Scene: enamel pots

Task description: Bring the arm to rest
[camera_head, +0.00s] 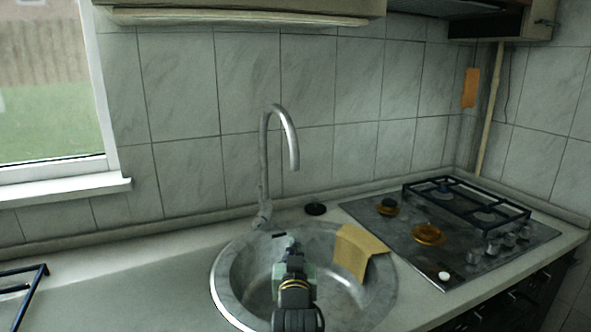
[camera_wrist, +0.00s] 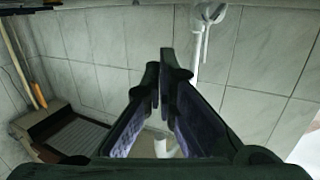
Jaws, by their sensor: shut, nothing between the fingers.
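My gripper (camera_head: 284,244) is over the sink in the head view, with my arm reaching in from the bottom edge. In the wrist view its two dark fingers (camera_wrist: 161,72) come together at their tips. The gripper is shut and nothing shows between the fingers. It appears apart from the tap and from the cloth, though its exact height over the sink cannot be told.
A round metal sink (camera_head: 228,292) lies below, with a yellow cloth (camera_head: 359,251) over its right rim. A curved tap (camera_head: 290,140) stands behind. A gas hob (camera_head: 460,237) is at right, a black rack (camera_head: 30,285) at left. The left counter (camera_head: 130,285) is mostly clear.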

